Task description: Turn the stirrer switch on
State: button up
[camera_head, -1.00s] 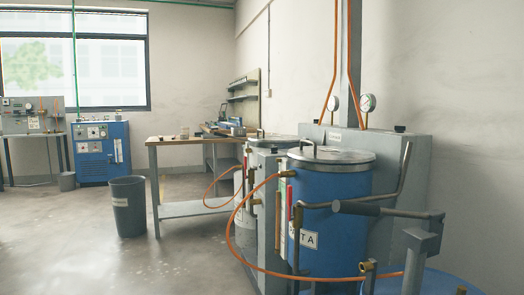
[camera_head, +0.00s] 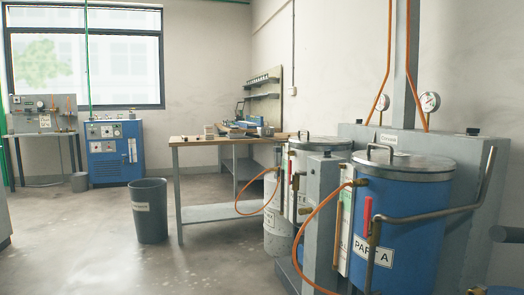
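I cannot make out a switch marked for a stirrer. A blue tank (camera_head: 408,235) labelled "PART A" stands at the right, with a metal lid (camera_head: 400,166) and a red-handled valve (camera_head: 368,216). A second, pale tank (camera_head: 278,225) with a lid stands behind it to the left. A grey housing (camera_head: 318,215) stands between them. A blue cabinet (camera_head: 115,158) with a panel of small controls (camera_head: 104,130) stands against the far wall, too small to read. My gripper is not in view.
A workbench (camera_head: 215,140) stands in the middle, with a grey bin (camera_head: 149,212) beside it. A bench-top panel (camera_head: 44,113) is at far left. Orange hoses (camera_head: 318,212) loop near the tanks. The floor (camera_head: 85,245) at left is open.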

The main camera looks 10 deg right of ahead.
aim_at(326, 153)
jog(key=i+l+u, duration=0.1)
jog(key=i+u, duration=0.2)
jog(key=i, duration=0.7)
